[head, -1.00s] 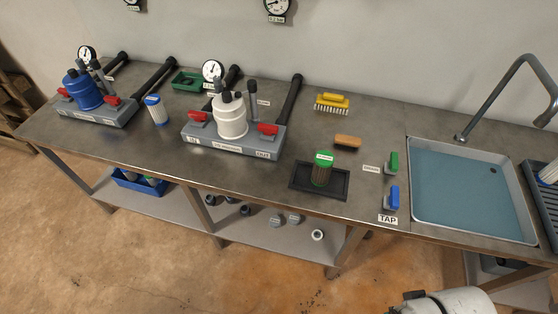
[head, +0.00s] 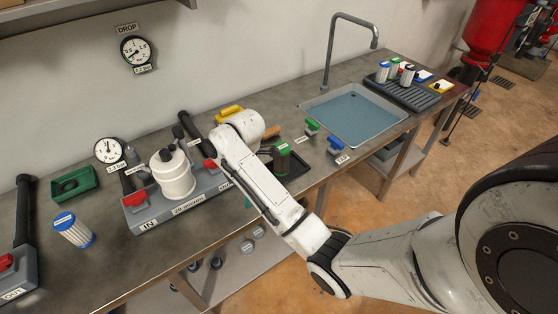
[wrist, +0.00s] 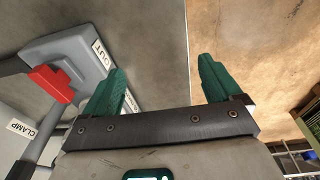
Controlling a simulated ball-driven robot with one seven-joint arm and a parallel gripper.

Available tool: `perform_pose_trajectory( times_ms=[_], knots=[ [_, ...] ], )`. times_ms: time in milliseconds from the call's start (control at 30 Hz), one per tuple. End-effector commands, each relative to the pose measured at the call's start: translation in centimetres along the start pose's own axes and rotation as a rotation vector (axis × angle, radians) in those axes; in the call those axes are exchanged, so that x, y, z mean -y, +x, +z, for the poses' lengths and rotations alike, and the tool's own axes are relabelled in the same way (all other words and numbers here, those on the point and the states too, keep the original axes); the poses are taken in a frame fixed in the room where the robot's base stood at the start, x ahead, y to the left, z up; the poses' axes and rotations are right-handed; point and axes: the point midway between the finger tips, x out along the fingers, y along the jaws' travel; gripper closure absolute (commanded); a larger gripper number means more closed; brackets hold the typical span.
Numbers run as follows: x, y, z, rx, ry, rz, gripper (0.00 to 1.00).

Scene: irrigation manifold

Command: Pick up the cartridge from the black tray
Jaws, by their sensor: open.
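The cartridge is not in the wrist view.
The grey manifold (head: 190,205) with white housing (head: 172,174) stands left of my arm; its red clamp (wrist: 50,84) is close in the wrist view. A blue-ended cartridge (head: 74,230) and green tray (head: 75,184) lie further left.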

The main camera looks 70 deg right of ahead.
Motion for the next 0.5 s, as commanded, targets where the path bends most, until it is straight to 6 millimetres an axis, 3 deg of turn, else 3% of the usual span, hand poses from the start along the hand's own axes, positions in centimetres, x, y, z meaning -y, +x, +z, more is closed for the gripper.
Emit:
perform_pose_trajectory(
  times_ms=[33,100,300,400,500],
  knots=[
    [-2.4,-1.7,2.7,0.021,-0.062,0.006,0.08],
    [-4.6,-3.7,6.0,0.048,-0.170,-0.004,0.08],
    [-7.7,-8.4,14.1,0.109,-0.384,-0.049,0.08],
    [-8.1,-9.7,16.4,0.122,-0.438,-0.067,0.08],
    [-8.1,-9.8,17.4,0.128,-0.463,-0.078,0.08]
  ],
)
